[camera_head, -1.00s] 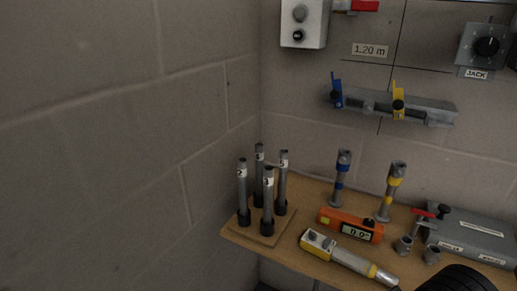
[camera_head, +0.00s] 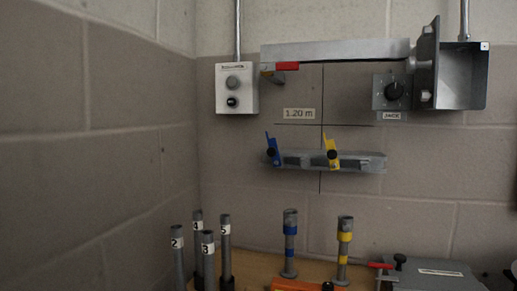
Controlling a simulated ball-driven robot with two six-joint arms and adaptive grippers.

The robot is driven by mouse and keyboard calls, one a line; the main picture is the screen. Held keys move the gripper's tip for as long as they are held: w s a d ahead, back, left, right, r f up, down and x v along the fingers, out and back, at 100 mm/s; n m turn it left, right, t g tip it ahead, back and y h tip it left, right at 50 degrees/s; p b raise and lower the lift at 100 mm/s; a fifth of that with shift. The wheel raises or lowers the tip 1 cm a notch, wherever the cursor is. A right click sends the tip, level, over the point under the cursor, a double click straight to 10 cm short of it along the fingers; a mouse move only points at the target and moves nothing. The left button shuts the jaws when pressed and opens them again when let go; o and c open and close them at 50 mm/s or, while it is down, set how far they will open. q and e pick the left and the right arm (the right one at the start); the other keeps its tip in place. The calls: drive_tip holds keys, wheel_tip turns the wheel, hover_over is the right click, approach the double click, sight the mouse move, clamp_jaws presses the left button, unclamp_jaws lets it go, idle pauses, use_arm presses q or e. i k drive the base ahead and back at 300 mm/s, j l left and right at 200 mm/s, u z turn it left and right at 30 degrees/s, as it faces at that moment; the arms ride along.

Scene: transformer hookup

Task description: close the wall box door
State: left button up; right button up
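The grey metal wall box (camera_head: 464,80) is on the back wall at the upper right, and its front is open so that I see into its hollow inside. A grey plate (camera_head: 427,66) stands out from its left side, seen nearly edge-on, and looks like the door swung open. A long grey bar (camera_head: 335,51) reaches left from this plate; I cannot tell whether it belongs to the door. A red handle (camera_head: 287,66) shows under the bar's left end. Neither of my grippers can be made out in this view.
A switch box (camera_head: 237,88) and a rail with blue and yellow clamps (camera_head: 330,162) are on the wall. Below, a wooden bench (camera_head: 255,265) carries numbered posts (camera_head: 225,250), banded tubes (camera_head: 344,245) and a grey case (camera_head: 435,275).

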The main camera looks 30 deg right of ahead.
sight(425, 64)
drive_tip(key=z, duration=0.45)
drive_tip(key=i+z, duration=0.15)
drive_tip(key=z, duration=0.7)
drive_tip(key=i+j+z, duration=0.1)
drive_tip(key=z, duration=0.75)
drive_tip(key=j, duration=0.05)
